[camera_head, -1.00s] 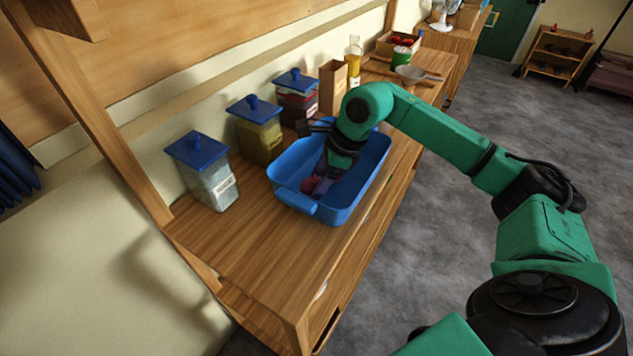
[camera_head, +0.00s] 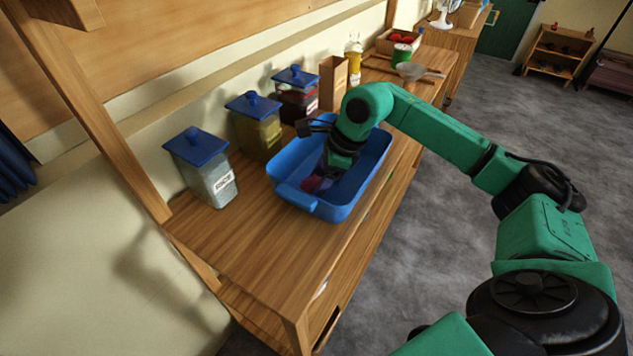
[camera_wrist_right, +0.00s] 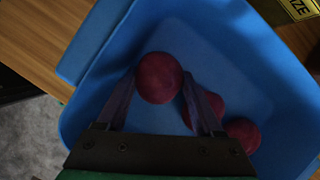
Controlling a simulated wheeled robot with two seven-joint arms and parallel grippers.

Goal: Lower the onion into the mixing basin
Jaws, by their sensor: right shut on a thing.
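The blue mixing basin (camera_head: 366,186) stands on the wooden counter; its inside also shows in the right wrist view (camera_wrist_right: 205,45). My right gripper (camera_wrist_right: 159,82) points down into the basin and is shut on a dark red onion (camera_wrist_right: 159,77), held between its fingertips. Two more dark red round things, one (camera_wrist_right: 243,133) by the basin wall and one (camera_wrist_right: 216,103) partly behind a finger, lie in the basin. In the head view the gripper (camera_head: 328,176) hides much of the basin's inside. Whether the held onion touches the floor, I cannot tell. My left gripper is out of view.
Lidded jars with white (camera_head: 213,181), yellow-green (camera_head: 258,135) and dark red (camera_head: 297,102) contents line the wall behind the basin. A wooden box (camera_head: 333,84), a bottle (camera_head: 354,58) and a pan (camera_head: 411,72) stand farther along. The near counter (camera_head: 255,235) is clear.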

